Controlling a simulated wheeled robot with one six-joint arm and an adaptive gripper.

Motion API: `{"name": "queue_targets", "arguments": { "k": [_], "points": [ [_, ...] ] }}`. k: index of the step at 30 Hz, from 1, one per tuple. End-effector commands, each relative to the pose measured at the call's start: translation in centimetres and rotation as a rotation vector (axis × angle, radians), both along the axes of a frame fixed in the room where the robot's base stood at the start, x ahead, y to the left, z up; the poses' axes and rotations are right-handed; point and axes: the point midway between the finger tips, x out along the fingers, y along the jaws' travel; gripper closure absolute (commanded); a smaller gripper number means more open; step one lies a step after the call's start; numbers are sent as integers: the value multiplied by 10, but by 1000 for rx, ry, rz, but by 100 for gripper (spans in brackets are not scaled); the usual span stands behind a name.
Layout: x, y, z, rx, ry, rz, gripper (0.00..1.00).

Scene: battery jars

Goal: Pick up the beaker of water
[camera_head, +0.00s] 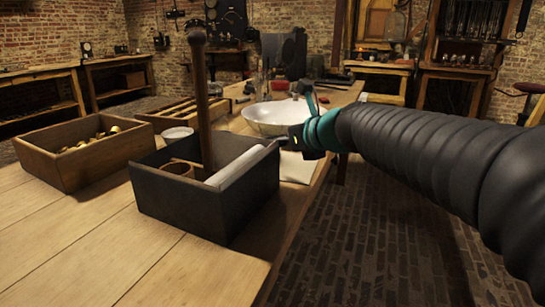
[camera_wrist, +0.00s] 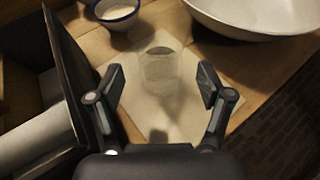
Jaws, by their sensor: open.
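A clear glass beaker (camera_wrist: 159,72) stands upright on a pale sheet (camera_wrist: 178,112) on the table in the wrist view. The water in it is hard to make out. My gripper (camera_wrist: 160,85) is open, with one finger to each side of the beaker in the picture. I see no finger touching the glass. In the head view my gripper (camera_head: 285,142) is partly seen behind the dark box, and the beaker cannot be made out there.
A dark box (camera_head: 190,207) with a white roll and an upright wooden post stands left of my gripper. A wide white basin (camera_head: 278,117) lies beyond, and a small blue-rimmed bowl (camera_wrist: 116,14) stands behind the beaker. A wooden crate (camera_head: 98,168) is further left. The front-left tabletop is clear.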

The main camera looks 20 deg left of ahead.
Motion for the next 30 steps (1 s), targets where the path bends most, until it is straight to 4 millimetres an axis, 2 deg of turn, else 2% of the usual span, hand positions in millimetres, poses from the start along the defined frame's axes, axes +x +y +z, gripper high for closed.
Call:
{"name": "queue_targets", "arguments": {
  "k": [8,18,29,30],
  "points": [
    [11,14,-7,-1,0,1,21],
    [39,49,-25,-2,-1,2,21],
    [43,54,-28,-1,-1,1,21],
    [43,54,-27,-1,-1,1,31]
  ]
}}
